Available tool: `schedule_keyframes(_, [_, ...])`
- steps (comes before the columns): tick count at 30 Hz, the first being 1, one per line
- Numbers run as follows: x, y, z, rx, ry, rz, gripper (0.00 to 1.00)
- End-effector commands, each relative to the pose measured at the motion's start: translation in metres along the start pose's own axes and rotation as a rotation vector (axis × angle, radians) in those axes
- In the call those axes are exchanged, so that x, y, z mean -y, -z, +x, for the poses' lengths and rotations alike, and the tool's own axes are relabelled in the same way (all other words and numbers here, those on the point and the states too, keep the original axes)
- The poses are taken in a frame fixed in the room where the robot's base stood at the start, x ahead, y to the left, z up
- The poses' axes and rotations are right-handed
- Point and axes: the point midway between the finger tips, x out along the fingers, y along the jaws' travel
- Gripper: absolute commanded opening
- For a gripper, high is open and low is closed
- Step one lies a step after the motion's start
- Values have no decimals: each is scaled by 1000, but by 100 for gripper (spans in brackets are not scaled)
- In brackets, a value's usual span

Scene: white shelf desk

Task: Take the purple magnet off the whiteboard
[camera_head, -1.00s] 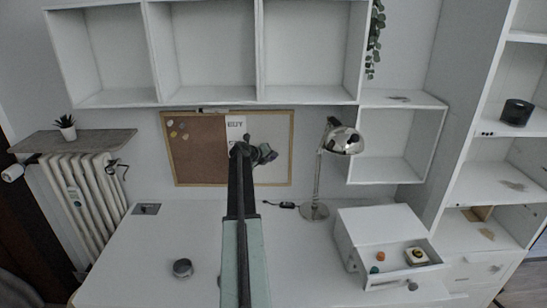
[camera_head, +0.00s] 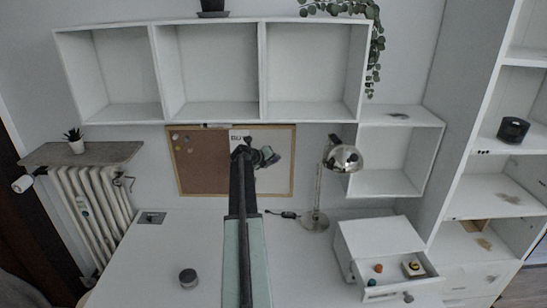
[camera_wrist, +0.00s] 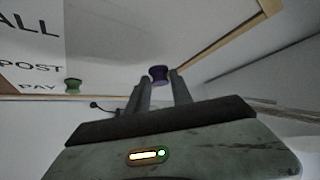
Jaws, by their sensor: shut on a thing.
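The purple magnet (camera_wrist: 159,74) is between the fingertips of my gripper (camera_wrist: 160,82) in the wrist view. The fingers are shut on it. The whiteboard (camera_wrist: 110,50) fills the area behind it, and I cannot tell whether the magnet still touches the board. In the head view, my gripper (camera_head: 265,157) is in front of the white right half of the framed board (camera_head: 280,180), and the magnet cannot be made out there.
A green magnet (camera_wrist: 73,86) is on the board near a printed paper (camera_wrist: 30,50). A chrome lamp (camera_head: 318,190) stands right of the board. An open drawer (camera_head: 400,285) holds small items. A grey cup (camera_head: 188,278) stands on the mostly clear desk (camera_head: 165,245).

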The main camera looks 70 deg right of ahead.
Motion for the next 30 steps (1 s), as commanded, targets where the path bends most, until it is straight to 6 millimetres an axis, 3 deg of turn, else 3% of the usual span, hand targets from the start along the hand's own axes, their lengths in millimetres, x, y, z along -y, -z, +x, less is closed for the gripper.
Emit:
schedule_keyframes(9, [0,77,-75,0,0,-1,0])
schedule_keyframes(15, [-1,109,-107,0,0,0,0])
schedule_keyframes(21, [-1,121,-120,0,0,0,0])
schedule_keyframes(30, [-1,121,-120,0,0,0,0])
